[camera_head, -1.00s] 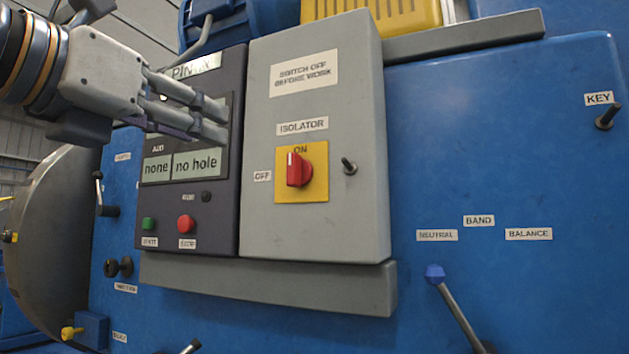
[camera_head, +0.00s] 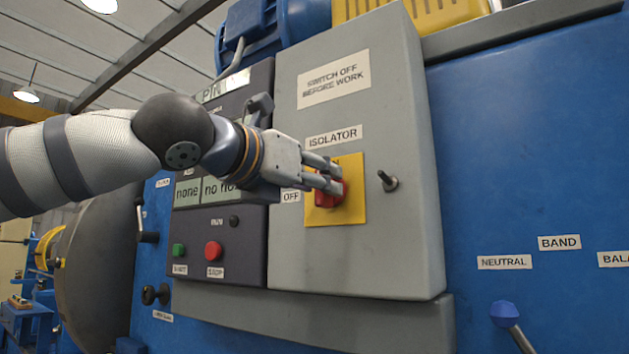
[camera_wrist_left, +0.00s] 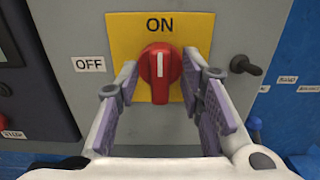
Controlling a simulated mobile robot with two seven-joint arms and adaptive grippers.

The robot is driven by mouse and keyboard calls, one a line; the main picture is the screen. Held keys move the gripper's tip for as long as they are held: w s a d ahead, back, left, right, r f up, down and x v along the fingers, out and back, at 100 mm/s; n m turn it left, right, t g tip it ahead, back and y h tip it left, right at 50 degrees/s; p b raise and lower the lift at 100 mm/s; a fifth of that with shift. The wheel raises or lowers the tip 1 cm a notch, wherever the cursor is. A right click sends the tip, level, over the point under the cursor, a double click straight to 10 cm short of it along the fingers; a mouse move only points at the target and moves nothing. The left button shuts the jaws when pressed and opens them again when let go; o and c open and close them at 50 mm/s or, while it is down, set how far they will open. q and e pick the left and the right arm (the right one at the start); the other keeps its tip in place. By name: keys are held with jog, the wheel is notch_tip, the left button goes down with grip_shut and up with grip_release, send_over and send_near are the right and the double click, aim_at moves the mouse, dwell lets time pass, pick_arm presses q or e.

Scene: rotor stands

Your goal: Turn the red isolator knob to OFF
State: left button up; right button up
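The red isolator knob (camera_head: 324,195) sits on a yellow plate (camera_head: 351,183) on the grey isolator box (camera_head: 408,238). In the left wrist view the knob (camera_wrist_left: 159,72) has its white mark upright, pointing to the ON label (camera_wrist_left: 160,24); the OFF label (camera_wrist_left: 90,64) is at its left. My left gripper (camera_head: 333,181) is in front of the knob and partly hides it in the head view. In the left wrist view its fingers (camera_wrist_left: 163,92) stand open on either side of the knob, with gaps visible. My right gripper is not in view.
A small dark latch (camera_head: 388,181) sticks out right of the yellow plate. A dark control panel (camera_head: 256,243) with a green button (camera_head: 179,250) and a red stop button (camera_head: 213,251) is at the left. A blue-tipped lever (camera_head: 505,314) stands at lower right.

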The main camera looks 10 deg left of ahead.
pick_arm(q)
grip_shut()
jog(key=shift+n, duration=0.3)
jog(key=shift+w+a+f+n, duration=0.1)
jog(key=shift+n, duration=2.75)
jog(key=shift+a+f+n, duration=0.1)
jog(key=shift+n, duration=2.7)
jog(key=shift+w+a+f+n, duration=0.1)
jog(key=shift+n, duration=2.75)
jog(key=shift+d+n, duration=0.1)
jog(key=shift+n, duration=0.2)
grip_release()
